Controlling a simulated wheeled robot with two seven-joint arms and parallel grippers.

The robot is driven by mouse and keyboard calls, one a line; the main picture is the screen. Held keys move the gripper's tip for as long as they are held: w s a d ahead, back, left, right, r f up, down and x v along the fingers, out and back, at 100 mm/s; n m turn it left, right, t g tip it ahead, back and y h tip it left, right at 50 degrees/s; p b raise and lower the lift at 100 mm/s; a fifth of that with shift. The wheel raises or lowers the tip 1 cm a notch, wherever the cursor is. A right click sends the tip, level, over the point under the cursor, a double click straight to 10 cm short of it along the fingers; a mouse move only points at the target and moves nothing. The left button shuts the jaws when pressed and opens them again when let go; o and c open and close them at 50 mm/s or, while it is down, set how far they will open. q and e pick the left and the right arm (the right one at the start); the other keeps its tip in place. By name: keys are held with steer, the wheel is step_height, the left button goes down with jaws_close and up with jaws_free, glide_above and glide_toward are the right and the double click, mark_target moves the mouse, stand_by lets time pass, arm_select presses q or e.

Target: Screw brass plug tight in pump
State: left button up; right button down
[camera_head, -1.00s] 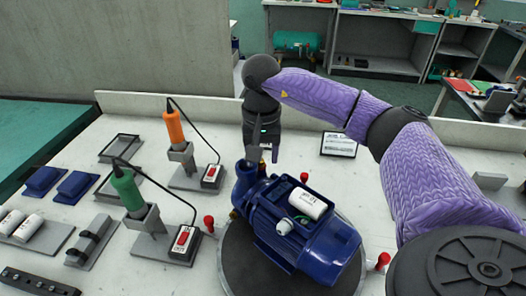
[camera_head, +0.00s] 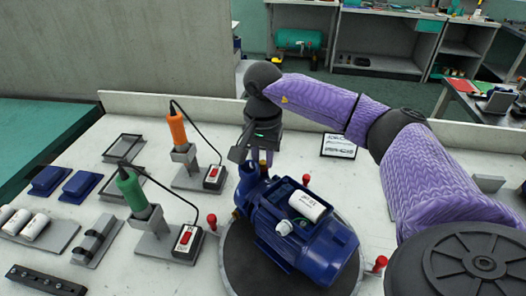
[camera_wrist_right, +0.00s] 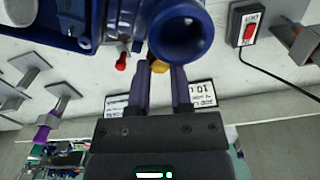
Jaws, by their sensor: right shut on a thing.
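The blue pump (camera_head: 305,238) lies on a round dark turntable (camera_head: 240,262), with its open round port showing in the wrist view (camera_wrist_right: 181,36). My right gripper (camera_head: 262,164) points down at the pump's far left end, beside that port. In the right wrist view its two fingers (camera_wrist_right: 160,70) are shut on the brass plug (camera_wrist_right: 159,66), which sits against the pump body below the port. Its thread and how deep it sits are hidden. My left gripper is in neither view.
An orange-handled driver (camera_head: 177,128) and a green-handled driver (camera_head: 132,190) stand in holders on the left, with cables to red switches. Blue blocks (camera_head: 80,186), white cylinders (camera_head: 34,227) and grey trays (camera_head: 124,147) lie farther left. Red knobs (camera_head: 380,263) stand around the turntable.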

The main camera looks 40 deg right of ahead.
steer(key=shift+r+m+p, duration=0.15)
steer(key=shift+m+p, duration=0.4)
steer(key=shift+m, duration=0.95)
steer(key=shift+f, duration=0.25)
steer(key=m+p, duration=0.1)
steer(key=m, duration=0.1)
steer(key=shift+s+r+m+p, duration=0.1)
steer(key=shift+r+m+p, duration=0.1)
steer(key=shift+m+p, duration=0.2)
steer(key=shift+f+m, duration=0.1)
steer(key=shift+m, duration=0.3)
steer(key=shift+f, duration=0.1)
